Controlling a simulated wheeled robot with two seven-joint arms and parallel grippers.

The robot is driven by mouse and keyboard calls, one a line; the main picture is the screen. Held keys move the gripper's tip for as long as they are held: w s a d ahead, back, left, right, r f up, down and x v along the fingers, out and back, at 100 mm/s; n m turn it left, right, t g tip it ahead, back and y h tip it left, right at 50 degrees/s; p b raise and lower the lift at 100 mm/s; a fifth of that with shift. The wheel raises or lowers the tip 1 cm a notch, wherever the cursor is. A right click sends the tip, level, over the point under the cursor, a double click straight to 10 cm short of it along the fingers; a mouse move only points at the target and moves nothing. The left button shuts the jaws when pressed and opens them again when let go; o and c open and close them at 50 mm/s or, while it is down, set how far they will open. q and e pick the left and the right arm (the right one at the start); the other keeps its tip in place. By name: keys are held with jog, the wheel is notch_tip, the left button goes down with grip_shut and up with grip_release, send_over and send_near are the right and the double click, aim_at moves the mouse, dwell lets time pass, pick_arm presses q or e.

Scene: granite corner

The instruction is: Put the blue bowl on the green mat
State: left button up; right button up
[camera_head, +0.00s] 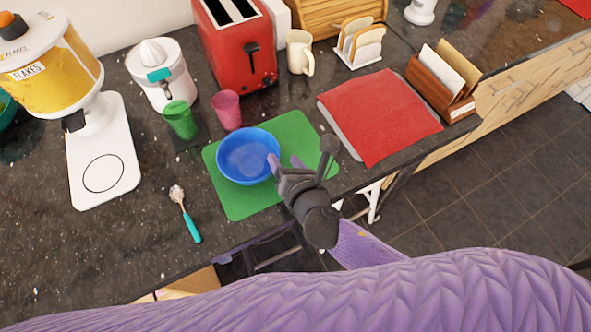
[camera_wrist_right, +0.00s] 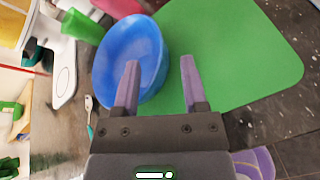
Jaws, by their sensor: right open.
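The blue bowl (camera_head: 247,156) stands upright on the green mat (camera_head: 240,205), towards its left part, in the head view. In the right wrist view the bowl (camera_wrist_right: 128,62) is at the upper left, with the bare mat (camera_wrist_right: 230,50) to its right. My right gripper (camera_head: 284,164) is open at the bowl's right rim. In the wrist view its fingers (camera_wrist_right: 158,85) are apart; the left finger overlaps the bowl and the right one is over the mat. Whether a finger touches the bowl I cannot tell. My left gripper is not in view.
A pink cup (camera_head: 227,110) and a green cup (camera_head: 180,120) stand just behind the mat. A spoon (camera_head: 186,214) lies left of it. A red cloth (camera_head: 378,118) lies to the right, a red toaster (camera_head: 236,42) stands behind. The counter's front edge is close to the mat.

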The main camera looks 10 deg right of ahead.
jog(key=v, duration=0.7)
jog(key=shift+p, duration=0.4)
jog(key=shift+s, duration=0.1)
